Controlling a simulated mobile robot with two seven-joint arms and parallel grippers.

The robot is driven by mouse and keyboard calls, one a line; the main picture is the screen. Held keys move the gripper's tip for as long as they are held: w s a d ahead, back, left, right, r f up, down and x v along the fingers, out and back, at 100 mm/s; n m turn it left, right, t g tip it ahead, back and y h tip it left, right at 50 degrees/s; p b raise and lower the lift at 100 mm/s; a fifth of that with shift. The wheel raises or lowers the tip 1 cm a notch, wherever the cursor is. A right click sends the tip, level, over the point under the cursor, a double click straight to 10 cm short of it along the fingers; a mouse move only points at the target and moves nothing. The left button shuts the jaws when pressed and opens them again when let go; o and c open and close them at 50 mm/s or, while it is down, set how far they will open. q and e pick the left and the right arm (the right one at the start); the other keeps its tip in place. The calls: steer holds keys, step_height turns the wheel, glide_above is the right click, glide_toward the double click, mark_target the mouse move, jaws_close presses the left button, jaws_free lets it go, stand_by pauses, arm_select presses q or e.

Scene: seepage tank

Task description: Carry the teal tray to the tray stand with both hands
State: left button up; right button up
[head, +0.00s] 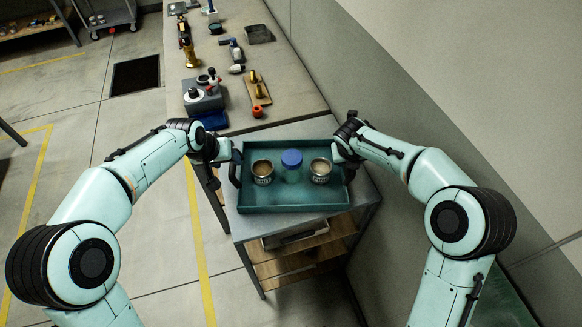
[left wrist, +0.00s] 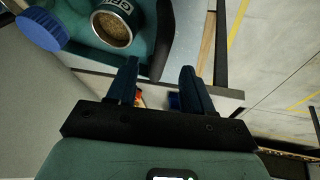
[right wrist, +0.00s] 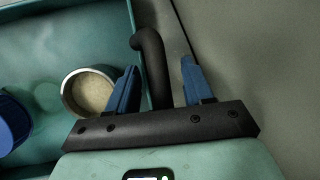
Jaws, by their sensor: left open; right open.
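The teal tray (head: 292,208) lies flat on a grey-topped shelf unit (head: 247,227). It holds two open metal cans (head: 263,179) (head: 320,177) with grainy brown contents and a blue-lidded jar (head: 291,160) between them. My left gripper (head: 224,152) is open at the tray's left side; in the left wrist view the dark handle (left wrist: 162,40) reaches towards the gap between its fingers (left wrist: 160,82). My right gripper (head: 343,152) is open at the right side; in the right wrist view its fingers (right wrist: 158,78) stand either side of the dark handle (right wrist: 152,55). I cannot identify the tray stand.
A long bench (head: 285,87) behind the tray carries bottles, a grey box (head: 202,98) and a wooden board (head: 257,91). A wall (head: 420,110) runs close on the right. Open floor (head: 120,190) with yellow lines (head: 197,230) lies to the left.

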steer(key=shift+r, duration=0.1)
arm_select(q)
steer(key=v, duration=0.6)
arm_select(e)
steer(key=v, duration=1.2)
arm_select(q)
steer(key=shift+s+a+r, duration=0.1)
steer(key=shift+a, duration=0.1)
arm_select(e)
steer(key=shift+a, duration=0.15)
